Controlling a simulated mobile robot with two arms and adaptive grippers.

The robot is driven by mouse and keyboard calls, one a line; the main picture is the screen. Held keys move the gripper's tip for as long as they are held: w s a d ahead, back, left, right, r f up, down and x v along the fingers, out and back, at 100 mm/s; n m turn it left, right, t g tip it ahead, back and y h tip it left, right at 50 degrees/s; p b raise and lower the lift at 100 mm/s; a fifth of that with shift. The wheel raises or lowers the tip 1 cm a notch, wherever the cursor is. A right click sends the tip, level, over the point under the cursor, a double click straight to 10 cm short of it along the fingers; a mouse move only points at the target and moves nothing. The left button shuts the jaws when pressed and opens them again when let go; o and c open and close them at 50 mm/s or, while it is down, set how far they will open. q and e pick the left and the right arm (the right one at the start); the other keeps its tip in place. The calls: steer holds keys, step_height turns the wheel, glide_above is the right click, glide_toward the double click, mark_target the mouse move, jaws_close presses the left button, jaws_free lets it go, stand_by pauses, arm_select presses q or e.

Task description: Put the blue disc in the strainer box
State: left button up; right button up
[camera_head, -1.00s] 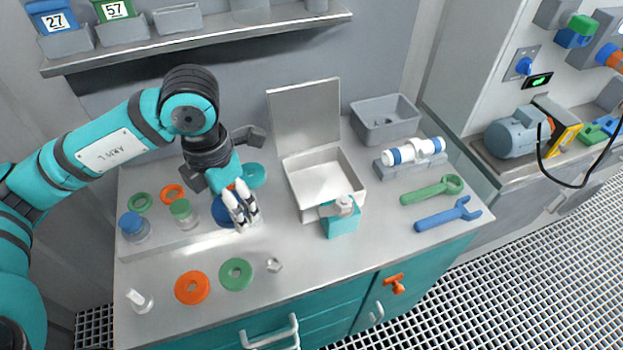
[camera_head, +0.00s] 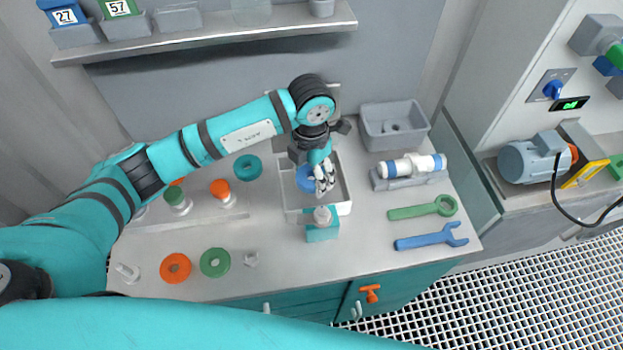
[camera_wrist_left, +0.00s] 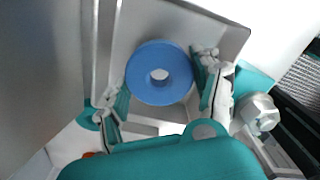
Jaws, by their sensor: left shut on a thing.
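My left gripper (camera_head: 322,180) is shut on the blue disc (camera_head: 306,179), a thick ring with a centre hole. It holds the disc over the opening of the strainer box (camera_head: 291,203), a pale open box with its lid raised at the back. In the left wrist view the disc (camera_wrist_left: 160,72) lies between the fingers, with the box wall (camera_wrist_left: 222,35) around it. How far the disc is above the box floor I cannot tell. My right gripper is not in view.
A teal block with a metal knob (camera_head: 321,228) stands against the box front. A grey bin (camera_head: 394,128) is behind right. Wrenches (camera_head: 432,239) lie right. Orange (camera_head: 176,268) and green rings (camera_head: 215,263) lie front left. Capped jars (camera_head: 178,200) stand left.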

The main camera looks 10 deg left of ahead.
mark_target(312, 175)
arm_select(q)
step_height(312, 175, down, 4)
steer(key=shift+d+r+p, duration=0.1)
steer(key=shift+d+p, duration=0.05)
steer(key=shift+p, duration=0.3)
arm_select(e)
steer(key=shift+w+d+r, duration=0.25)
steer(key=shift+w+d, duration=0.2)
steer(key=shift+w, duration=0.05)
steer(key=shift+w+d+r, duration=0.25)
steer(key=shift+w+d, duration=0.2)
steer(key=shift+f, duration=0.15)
arm_select(q)
steer(key=shift+f+b, duration=0.25)
steer(key=shift+b, duration=0.05)
steer(key=o, duration=1.1)
steer(key=shift+r, duration=0.1)
steer(key=shift+o, duration=0.5)
steer(key=shift+w+r, duration=0.1)
steer(key=shift+r, duration=0.3)
step_height(312, 175, up, 12)
steer(key=shift+f+b, duration=0.2)
steer(key=shift+b, duration=0.75)
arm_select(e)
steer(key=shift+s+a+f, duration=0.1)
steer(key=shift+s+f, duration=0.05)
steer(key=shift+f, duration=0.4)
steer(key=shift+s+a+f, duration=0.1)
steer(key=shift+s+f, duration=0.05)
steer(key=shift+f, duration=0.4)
